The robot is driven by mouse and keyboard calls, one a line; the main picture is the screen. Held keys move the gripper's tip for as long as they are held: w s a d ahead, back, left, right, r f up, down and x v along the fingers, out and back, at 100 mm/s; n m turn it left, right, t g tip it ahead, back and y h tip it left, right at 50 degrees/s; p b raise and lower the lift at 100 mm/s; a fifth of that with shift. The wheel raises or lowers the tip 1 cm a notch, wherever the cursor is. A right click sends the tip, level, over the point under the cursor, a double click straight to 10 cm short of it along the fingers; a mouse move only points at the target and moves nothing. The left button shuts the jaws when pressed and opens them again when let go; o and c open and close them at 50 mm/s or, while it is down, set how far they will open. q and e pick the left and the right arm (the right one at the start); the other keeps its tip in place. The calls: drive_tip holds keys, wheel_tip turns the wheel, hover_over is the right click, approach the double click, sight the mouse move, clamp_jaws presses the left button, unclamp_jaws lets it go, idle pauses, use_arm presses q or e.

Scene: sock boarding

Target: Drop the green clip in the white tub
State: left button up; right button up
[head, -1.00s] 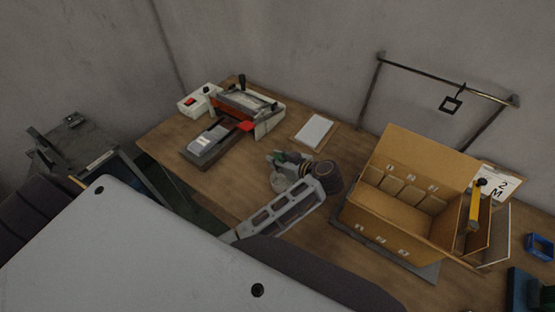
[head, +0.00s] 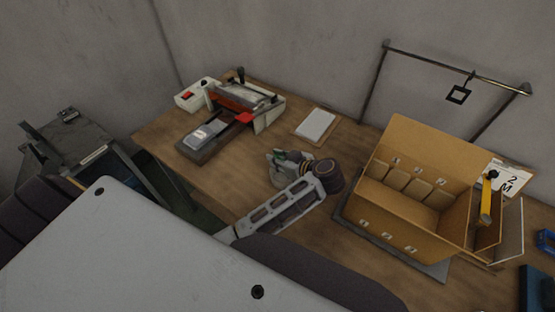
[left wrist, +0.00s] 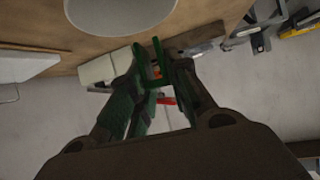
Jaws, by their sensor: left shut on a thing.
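My left gripper (head: 277,156) is over the middle of the wooden table, shut on the green clip (left wrist: 157,64). In the left wrist view the clip shows between the two fingertips, its arms sticking out past them. In the head view only a small bit of green (head: 279,154) shows at the jaws. The white tub (head: 277,179) stands on the table close by the gripper and is partly hidden by it. A pale round shape at the top of the left wrist view looks like the tub (left wrist: 120,14). My right gripper is not in view.
A press (head: 245,100) with a red part stands at the back left. A white pad (head: 315,124) lies behind the gripper. An open cardboard box (head: 400,215) with several compartments stands on the right. Bare table (head: 225,175) lies left of the tub.

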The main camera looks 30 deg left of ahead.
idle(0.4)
use_arm(q)
drive_tip(key=o, duration=0.8)
drive_tip(key=shift+r, duration=4.95)
drive_tip(key=shift+s+f, duration=0.1)
drive_tip(key=shift+s, duration=0.05)
